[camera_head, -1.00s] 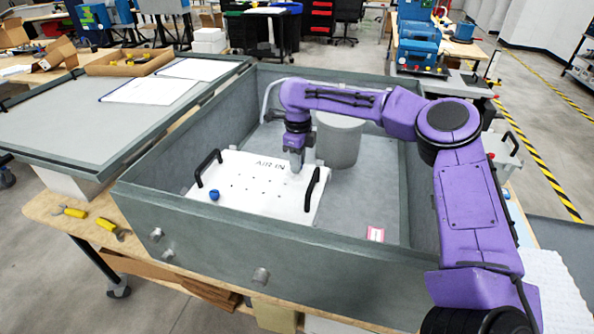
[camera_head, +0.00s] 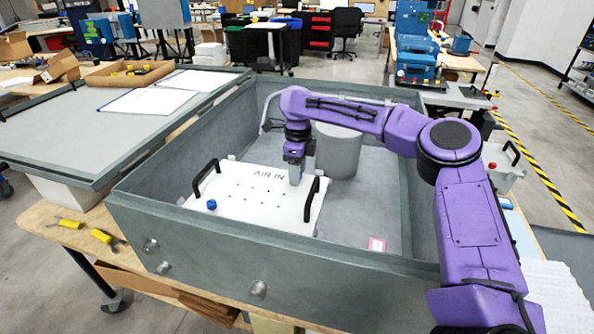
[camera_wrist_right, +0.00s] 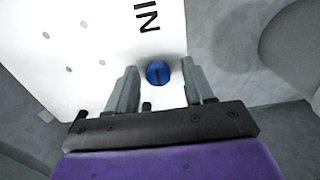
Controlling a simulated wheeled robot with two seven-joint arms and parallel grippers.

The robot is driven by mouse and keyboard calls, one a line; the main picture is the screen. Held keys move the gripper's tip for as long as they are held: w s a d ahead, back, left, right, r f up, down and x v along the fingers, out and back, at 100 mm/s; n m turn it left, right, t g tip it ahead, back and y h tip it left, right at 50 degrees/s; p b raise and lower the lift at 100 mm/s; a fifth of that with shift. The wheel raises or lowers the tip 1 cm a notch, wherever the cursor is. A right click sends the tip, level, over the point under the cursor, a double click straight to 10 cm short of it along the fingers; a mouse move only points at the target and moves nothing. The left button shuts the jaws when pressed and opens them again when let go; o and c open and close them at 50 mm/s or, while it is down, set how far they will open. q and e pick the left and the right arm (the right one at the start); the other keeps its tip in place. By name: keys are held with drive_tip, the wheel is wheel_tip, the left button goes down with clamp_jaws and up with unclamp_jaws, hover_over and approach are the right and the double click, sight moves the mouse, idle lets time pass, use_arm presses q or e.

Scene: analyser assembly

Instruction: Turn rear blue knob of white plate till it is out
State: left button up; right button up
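The white plate (camera_head: 252,202), marked "AIR IN", lies inside the grey open box with a black handle at each side. My right gripper (camera_head: 296,178) points down over its rear right corner. In the right wrist view the rear blue knob (camera_wrist_right: 158,73), with a dark slot across its top, sits between the two fingers of this gripper (camera_wrist_right: 158,82). The fingers are apart, with a gap on each side of the knob. In the head view the gripper hides this knob. Another blue knob (camera_head: 211,205) stands at the plate's front left. My left gripper is out of view.
The grey box walls (camera_head: 200,241) surround the plate. A grey cylinder (camera_head: 339,152) stands close behind and right of my right gripper. A pink-edged label (camera_head: 377,244) lies on the box floor. Yellow-handled tools (camera_head: 102,236) lie on the wooden table outside.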

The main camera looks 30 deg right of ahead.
drive_tip(key=shift+r, duration=0.1)
wheel_tip(320, 180, up, 10)
drive_tip(key=shift+r+b, duration=0.2)
drive_tip(key=shift+b, duration=0.2)
